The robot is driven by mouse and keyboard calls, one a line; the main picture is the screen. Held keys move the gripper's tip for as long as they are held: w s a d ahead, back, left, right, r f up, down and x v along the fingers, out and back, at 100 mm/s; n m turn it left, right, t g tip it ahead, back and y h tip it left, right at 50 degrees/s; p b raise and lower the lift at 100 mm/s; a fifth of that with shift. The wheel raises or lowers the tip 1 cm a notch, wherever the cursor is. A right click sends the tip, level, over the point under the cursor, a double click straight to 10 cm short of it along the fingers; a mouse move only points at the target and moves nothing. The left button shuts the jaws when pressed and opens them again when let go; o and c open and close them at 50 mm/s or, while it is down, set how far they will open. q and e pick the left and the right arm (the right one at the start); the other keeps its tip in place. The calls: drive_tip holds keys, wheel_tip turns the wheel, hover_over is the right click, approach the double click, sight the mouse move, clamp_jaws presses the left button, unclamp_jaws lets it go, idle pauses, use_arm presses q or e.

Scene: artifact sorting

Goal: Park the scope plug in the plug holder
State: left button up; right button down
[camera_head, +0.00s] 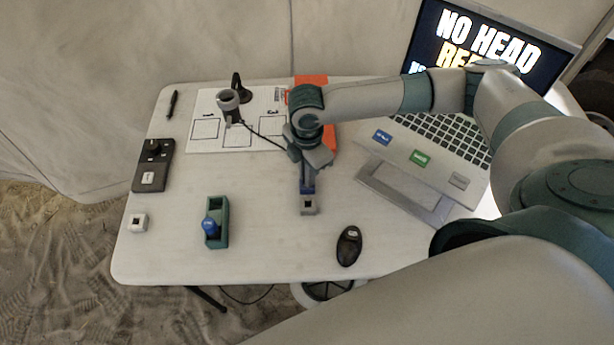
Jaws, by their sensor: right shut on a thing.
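Most of the plug is hidden by the fingers. A small grey block with a dark opening (308,208), perhaps the plug holder, is directly at the plug's near end. I cannot tell whether they touch or whether the plug is inside it. A similar white block with a dark square opening (139,222) stands at the table's left. The scope (229,99) stands at the back; its dark cable runs toward my right gripper. My left gripper is out of view.
A white sheet with printed boxes (205,132) and an orange sheet (328,137) lie at the back. A laptop (440,140) fills the right.

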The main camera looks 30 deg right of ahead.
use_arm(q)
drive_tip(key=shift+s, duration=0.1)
use_arm(e)
drive_tip(key=shift+r, duration=0.15)
drive_tip(key=shift+r, duration=0.65)
wheel_tip(320, 180, up, 3)
drive_tip(key=shift+f+b, duration=0.2)
drive_tip(key=shift+b, duration=0.4)
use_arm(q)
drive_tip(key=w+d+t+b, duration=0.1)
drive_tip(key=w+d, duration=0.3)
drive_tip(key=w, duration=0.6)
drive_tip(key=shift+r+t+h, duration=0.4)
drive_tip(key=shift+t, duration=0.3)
use_arm(e)
drive_tip(key=s+d+r, duration=0.3)
drive_tip(key=s+r, duration=0.3)
drive_tip(key=s, duration=0.5)
drive_tip(key=shift+d+r, duration=0.3)
drive_tip(key=shift+r, duration=0.1)
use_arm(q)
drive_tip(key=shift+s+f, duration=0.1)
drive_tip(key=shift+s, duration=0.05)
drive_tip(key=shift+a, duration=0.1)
